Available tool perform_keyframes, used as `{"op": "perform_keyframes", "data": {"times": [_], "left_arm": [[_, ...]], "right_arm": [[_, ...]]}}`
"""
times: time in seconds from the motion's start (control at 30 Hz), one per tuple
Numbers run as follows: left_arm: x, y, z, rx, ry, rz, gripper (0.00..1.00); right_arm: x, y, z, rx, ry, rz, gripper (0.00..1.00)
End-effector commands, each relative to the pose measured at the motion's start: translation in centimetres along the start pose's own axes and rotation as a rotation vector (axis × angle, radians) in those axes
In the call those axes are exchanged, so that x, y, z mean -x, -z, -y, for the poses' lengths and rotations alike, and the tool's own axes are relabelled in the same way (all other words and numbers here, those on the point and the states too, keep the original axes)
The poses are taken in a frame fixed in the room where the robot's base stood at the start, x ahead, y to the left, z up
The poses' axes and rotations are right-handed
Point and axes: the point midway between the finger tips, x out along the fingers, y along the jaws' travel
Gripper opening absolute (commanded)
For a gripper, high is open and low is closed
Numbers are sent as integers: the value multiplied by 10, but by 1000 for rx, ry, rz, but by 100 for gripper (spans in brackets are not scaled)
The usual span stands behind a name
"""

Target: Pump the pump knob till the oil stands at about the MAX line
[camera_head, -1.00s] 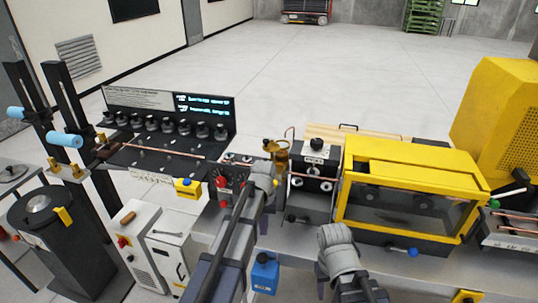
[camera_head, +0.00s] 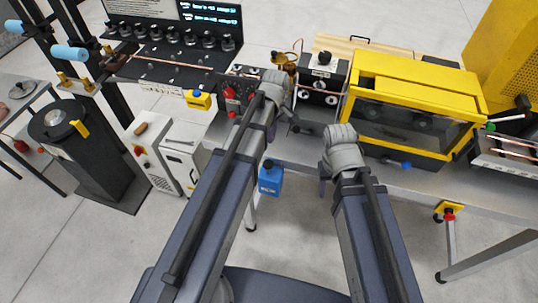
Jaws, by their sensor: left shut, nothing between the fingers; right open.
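A blue box (camera_head: 270,181) with a dark knob (camera_head: 268,163) on top sits low at the front of the bench. It looks like the oil pump, but its oil level and MAX line are too small to read. My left gripper (camera_head: 268,143) is mostly hidden by its own wrist and points down just above the knob in the picture; it is shut and holds nothing. I cannot tell whether it touches the knob. My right gripper (camera_head: 322,187) is open, partly hidden under its wrist, in front of the bench and right of the blue box.
A yellow guarded machine (camera_head: 412,100) stands on the bench at right. A red-knobbed panel (camera_head: 232,95) and a yellow block (camera_head: 198,100) are behind my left arm. A white cabinet (camera_head: 165,155) and dark drum (camera_head: 85,145) stand at left. Floor in front is open.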

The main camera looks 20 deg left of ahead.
Motion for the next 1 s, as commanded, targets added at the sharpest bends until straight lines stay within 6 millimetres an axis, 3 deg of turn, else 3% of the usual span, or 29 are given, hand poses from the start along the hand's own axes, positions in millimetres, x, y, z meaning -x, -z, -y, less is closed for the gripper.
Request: {"op": "perform_keyframes", "data": {"times": [0.1, 0.33, 1.0], "left_arm": [[13, -3, 4, 168, -10, -13, 0], [20, -5, 6, 359, -23, -24, 0], [12, -5, 6, 392, -26, -25, 0]], "right_arm": [[13, -1, -1, 0, 0, 0, 50], [20, -1, -2, 0, 0, 1, 50], [12, -1, -1, -1, 0, 0, 50]]}}
